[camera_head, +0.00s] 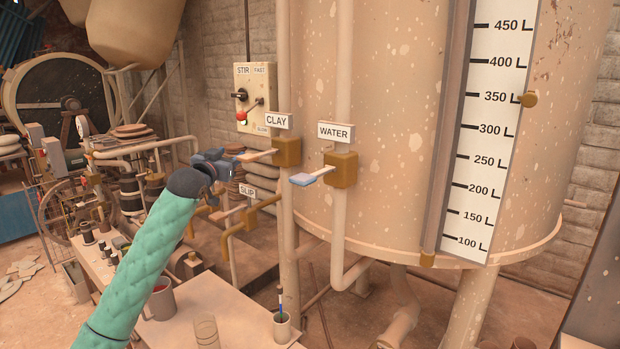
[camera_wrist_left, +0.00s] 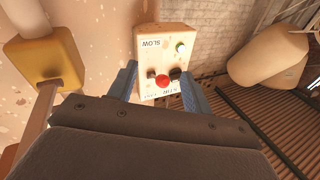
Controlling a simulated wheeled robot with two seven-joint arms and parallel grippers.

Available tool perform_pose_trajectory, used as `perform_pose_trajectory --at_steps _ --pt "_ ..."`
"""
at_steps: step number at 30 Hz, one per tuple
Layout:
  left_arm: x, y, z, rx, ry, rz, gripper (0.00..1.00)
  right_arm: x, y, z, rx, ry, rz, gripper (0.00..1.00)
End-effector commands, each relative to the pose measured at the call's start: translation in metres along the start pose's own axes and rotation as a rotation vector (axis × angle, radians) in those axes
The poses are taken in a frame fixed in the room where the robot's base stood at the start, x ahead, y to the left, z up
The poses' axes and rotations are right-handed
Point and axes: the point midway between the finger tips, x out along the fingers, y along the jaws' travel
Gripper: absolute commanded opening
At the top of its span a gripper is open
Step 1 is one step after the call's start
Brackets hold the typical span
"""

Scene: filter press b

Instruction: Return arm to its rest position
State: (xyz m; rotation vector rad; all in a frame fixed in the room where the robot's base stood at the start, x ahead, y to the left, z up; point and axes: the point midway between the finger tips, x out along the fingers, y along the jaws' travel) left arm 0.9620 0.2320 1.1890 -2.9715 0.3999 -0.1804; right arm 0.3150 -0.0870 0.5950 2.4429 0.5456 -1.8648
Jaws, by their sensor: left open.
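My left arm in a teal sleeve comes in from the lower left. Its left gripper (camera_head: 216,161) appears beside the outer end of the CLAY valve handle (camera_head: 257,155). In the left wrist view the gripper's blue fingers (camera_wrist_left: 158,83) stand apart with nothing held between them. The STIR control box (camera_wrist_left: 165,50) shows beyond them, upside down in that view. A brass valve (camera_wrist_left: 45,60) with its handle lies left of the fingers there, clear of the space between them. My right gripper is not in view.
A large tank (camera_head: 400,130) with a litre scale (camera_head: 490,130) fills the right. The WATER valve (camera_head: 341,170) and SLIP valve (camera_head: 265,203) are near the gripper. A table (camera_head: 235,310) below holds a mug (camera_head: 160,300), a glass (camera_head: 207,332) and a cup (camera_head: 282,327).

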Motion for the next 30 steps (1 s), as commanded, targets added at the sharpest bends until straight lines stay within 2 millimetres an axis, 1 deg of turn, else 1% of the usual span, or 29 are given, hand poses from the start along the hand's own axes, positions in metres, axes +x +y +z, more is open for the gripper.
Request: perform_pose_trajectory --at_steps 1,2,5,8,9,14,15,17,21,30 --pt "-0.009 0.010 0.001 0.029 -0.046 -0.007 0.50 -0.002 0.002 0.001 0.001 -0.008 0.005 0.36" --pt "-0.016 0.015 0.005 0.045 -0.080 -0.013 0.50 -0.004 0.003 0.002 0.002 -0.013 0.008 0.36" --pt "-0.041 0.034 0.026 0.093 -0.199 -0.030 0.50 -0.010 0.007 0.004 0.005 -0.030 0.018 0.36" --pt "-0.075 0.057 0.059 0.126 -0.331 -0.039 0.50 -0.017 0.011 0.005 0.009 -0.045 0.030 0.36" --pt "-0.089 0.065 0.073 0.135 -0.380 -0.042 0.50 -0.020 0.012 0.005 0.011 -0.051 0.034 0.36" --pt "-0.143 0.095 0.124 0.142 -0.541 -0.042 0.50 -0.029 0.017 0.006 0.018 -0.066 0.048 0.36" --pt "-0.156 0.101 0.136 0.141 -0.576 -0.041 0.50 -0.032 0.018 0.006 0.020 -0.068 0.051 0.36" --pt "-0.176 0.112 0.152 0.134 -0.624 -0.037 0.50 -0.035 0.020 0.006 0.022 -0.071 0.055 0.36" --pt "-0.221 0.134 0.188 0.114 -0.725 -0.027 0.50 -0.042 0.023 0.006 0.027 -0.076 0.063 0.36" --pt "-0.313 0.179 0.247 0.040 -0.883 -0.003 0.50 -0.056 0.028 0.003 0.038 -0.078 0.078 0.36"
